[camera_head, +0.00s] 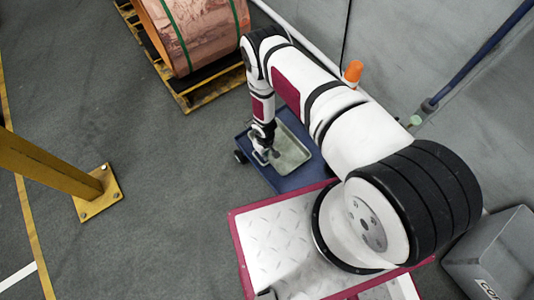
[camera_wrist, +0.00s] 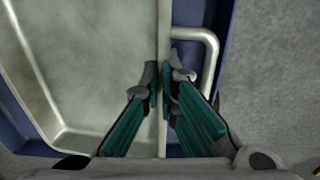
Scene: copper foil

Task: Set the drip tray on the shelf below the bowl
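The drip tray (camera_head: 290,152) is a shallow grey-green metal tray lying on a blue cart (camera_head: 285,183). In the wrist view the tray (camera_wrist: 95,50) fills the left side, with a bent metal handle (camera_wrist: 213,55) on its right edge. My gripper (camera_head: 264,155) is at the tray's left edge in the head view. In the wrist view my gripper (camera_wrist: 162,80) has its green-padded fingers close together, one on each side of the tray's rim beside the handle, closed on it. The bowl and the shelf below it cannot be made out.
A copper foil coil (camera_head: 195,30) sits on a yellow pallet (camera_head: 205,92) behind. A yellow post (camera_head: 60,170) stands at left. A grey crate (camera_head: 495,255) is at lower right. An orange-topped object (camera_head: 353,72) stands near the wall. Grey floor between post and cart is clear.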

